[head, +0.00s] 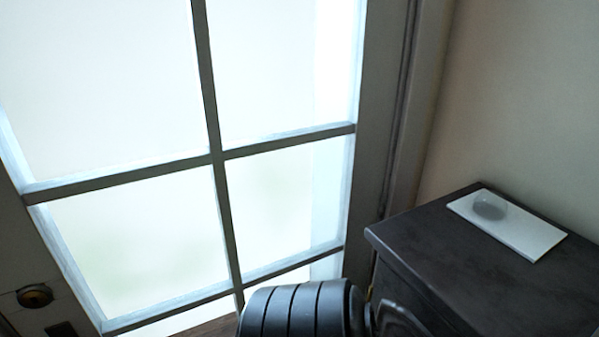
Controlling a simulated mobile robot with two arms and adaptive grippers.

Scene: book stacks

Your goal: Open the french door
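The french door (216,158) fills the left and middle of the head view. It has a grey frame and pale, bright glass panes divided by thin bars. A round dark and brass-coloured knob or lock fitting (35,296) is on its frame at the lower left. A dark plate sits just below this fitting, cut off by the picture's edge. I cannot tell for certain whether the door is shut or slightly ajar. A black ribbed part of my arm shows at the bottom centre, in front of the door's lower part. Neither gripper's fingers are in view.
A dark cabinet (400,240) stands at the right, close to the door frame. A white flat slab with a grey oval mark (525,238) lies on its top. A plain beige wall (530,90) is behind it. A little brown floor shows at the bottom.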

